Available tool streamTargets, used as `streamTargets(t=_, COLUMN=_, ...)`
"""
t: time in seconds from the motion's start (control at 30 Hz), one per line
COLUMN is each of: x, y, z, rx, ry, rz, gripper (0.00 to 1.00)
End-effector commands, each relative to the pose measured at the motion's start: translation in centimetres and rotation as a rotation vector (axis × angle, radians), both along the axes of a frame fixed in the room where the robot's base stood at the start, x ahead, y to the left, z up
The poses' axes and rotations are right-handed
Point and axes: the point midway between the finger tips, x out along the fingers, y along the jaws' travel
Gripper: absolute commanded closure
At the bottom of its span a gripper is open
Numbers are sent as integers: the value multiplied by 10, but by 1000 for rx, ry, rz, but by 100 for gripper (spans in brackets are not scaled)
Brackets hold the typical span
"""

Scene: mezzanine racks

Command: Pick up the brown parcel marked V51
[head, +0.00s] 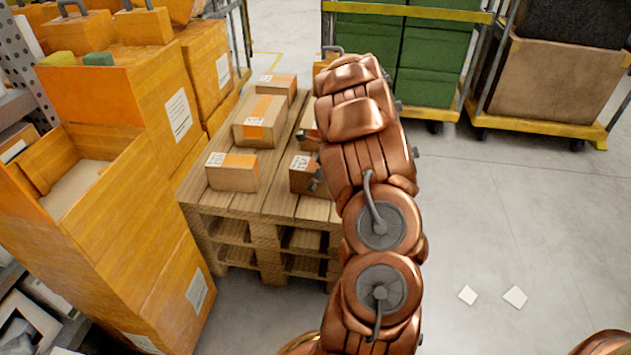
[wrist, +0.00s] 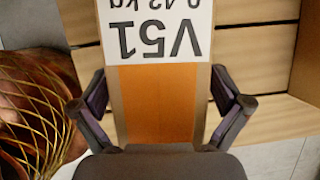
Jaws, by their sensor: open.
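The brown parcel marked V51 (wrist: 158,100) fills the middle of the wrist view, with a white label upside down and an orange band. My gripper (wrist: 159,78) is open, one finger on each side of this parcel. Whether either finger touches it, I cannot tell. In the head view, my gripper (head: 318,176) is mostly hidden by my copper arm, at the right side of the pallet. A brown parcel (head: 302,180) there, partly covered by my arm, seems to be the same one; its label is too small to read.
Other brown parcels stand on the wooden pallet (head: 240,203): one at front left (head: 233,173), one mid (head: 259,120), one behind (head: 279,86). Orange crates (head: 130,260) line the left. Yellow-framed carts (head: 540,125) stand behind right.

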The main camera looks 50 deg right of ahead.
Motion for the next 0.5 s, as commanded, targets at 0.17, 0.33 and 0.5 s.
streamTargets(t=0.17, x=0, y=0, z=0, rx=0, ry=0, rz=0, gripper=0)
streamTargets(t=0.33, x=0, y=0, z=0, rx=1, ry=0, rz=0, gripper=16)
streamTargets(t=0.5, x=0, y=0, z=0, rx=1, ry=0, rz=0, gripper=33)
